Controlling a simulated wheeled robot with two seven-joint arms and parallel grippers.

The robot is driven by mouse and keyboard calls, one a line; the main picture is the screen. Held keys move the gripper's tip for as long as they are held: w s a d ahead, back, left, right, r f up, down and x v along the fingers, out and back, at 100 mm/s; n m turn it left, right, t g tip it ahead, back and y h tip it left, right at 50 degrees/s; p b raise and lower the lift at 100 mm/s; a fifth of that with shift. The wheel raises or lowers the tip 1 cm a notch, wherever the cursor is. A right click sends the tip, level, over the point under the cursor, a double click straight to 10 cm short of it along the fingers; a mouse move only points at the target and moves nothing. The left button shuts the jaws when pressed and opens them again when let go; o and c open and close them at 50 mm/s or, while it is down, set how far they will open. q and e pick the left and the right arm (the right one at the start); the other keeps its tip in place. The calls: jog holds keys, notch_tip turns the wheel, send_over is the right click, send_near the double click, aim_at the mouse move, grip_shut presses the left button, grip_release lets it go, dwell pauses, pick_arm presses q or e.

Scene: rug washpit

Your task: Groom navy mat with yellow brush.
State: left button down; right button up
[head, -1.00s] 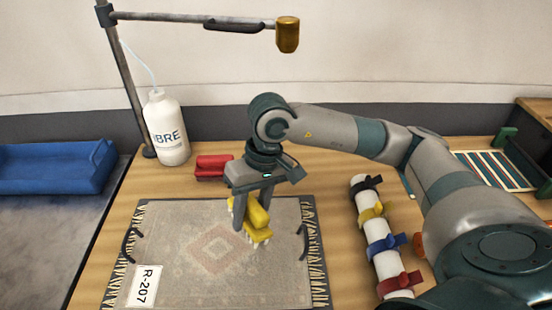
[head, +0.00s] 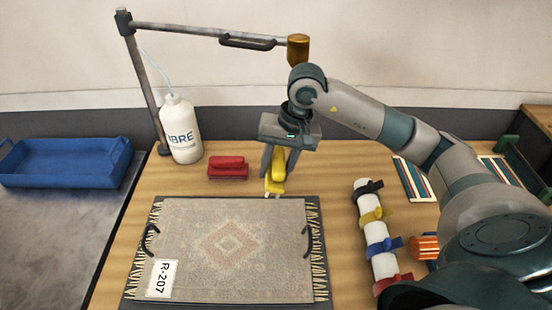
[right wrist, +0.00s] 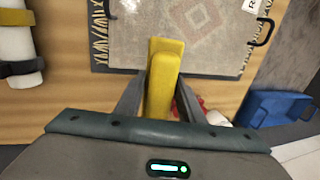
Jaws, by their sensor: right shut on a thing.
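My right gripper (head: 279,172) is shut on the yellow brush (head: 277,185), bristles down, near the back edge of the mat in the head view. The brush also shows between the fingers in the right wrist view (right wrist: 163,80). A fringed grey-beige rug (head: 235,270) with a faded reddish diamond lies flat on a dark board (head: 325,297). It has a white R-207 tag (head: 161,279). I see no plainly navy mat; only the board looks dark. My left gripper is not in view.
A red brush (head: 228,167) lies behind the rug. A white bottle (head: 181,130) stands at the back left under a lamp-like arm (head: 210,33). A white roll with coloured straps (head: 367,230) lies right of the rug. A blue tray (head: 65,162) is far left.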

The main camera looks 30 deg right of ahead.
jog(key=shift+w+d, duration=0.1)
dwell(0.3)
jog(key=shift+s+d+b+x, duration=0.15)
jog(key=shift+b+x, duration=0.1)
jog(key=shift+x, duration=0.55)
jog(key=shift+s+d+b+x, duration=0.1)
jog(key=shift+d+b+x, duration=0.15)
jog(key=shift+x, duration=0.55)
jog(key=shift+s+d+b+x, duration=0.1)
jog(key=shift+b+x, duration=0.2)
jog(key=shift+x, duration=0.55)
jog(key=shift+w, duration=0.1)
